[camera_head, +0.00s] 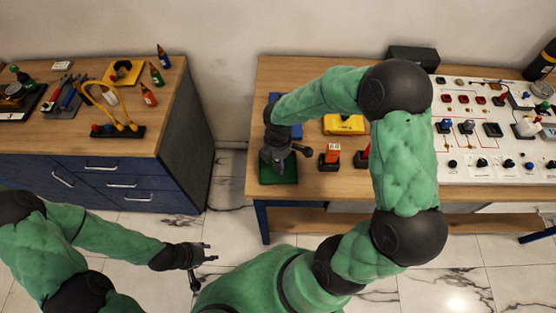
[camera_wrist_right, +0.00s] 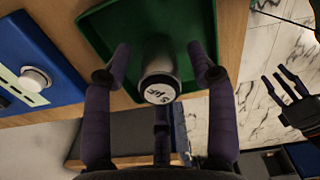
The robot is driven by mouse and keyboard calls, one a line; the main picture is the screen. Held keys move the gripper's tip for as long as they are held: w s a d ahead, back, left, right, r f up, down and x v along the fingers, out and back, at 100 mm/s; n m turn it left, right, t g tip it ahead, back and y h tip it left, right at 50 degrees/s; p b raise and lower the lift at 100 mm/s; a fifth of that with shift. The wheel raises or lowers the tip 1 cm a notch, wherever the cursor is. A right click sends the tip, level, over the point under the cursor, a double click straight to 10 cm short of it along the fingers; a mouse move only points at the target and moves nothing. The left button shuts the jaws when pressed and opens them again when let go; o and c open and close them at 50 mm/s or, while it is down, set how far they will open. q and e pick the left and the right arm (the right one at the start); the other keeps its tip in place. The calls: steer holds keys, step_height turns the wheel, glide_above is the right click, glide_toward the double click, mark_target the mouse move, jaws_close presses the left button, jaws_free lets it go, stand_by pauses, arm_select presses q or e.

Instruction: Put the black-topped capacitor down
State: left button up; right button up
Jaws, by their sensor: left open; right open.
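A gap shows between the capacitor and the fingers on both sides. In the head view my right gripper (camera_head: 278,157) is over the green tray (camera_head: 282,176) and hides the capacitor. My left gripper (camera_head: 203,256) is open and empty, low in front of the gap between the two tables.
A blue device (camera_head: 288,101) lies behind the tray. An orange-and-black part (camera_head: 330,157) and a yellow meter (camera_head: 343,124) are to its right. A white circuit panel (camera_head: 490,170) fills the right side. The left cabinet (camera_head: 130,150) holds tools and bottles.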

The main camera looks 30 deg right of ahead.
arm_select(q)
step_height(320, 180, up, 3)
steer(key=shift+f+p, duration=0.15)
steer(key=shift+p, duration=1.1)
arm_select(e)
step_height(320, 180, up, 12)
steer(key=shift+f, duration=0.15)
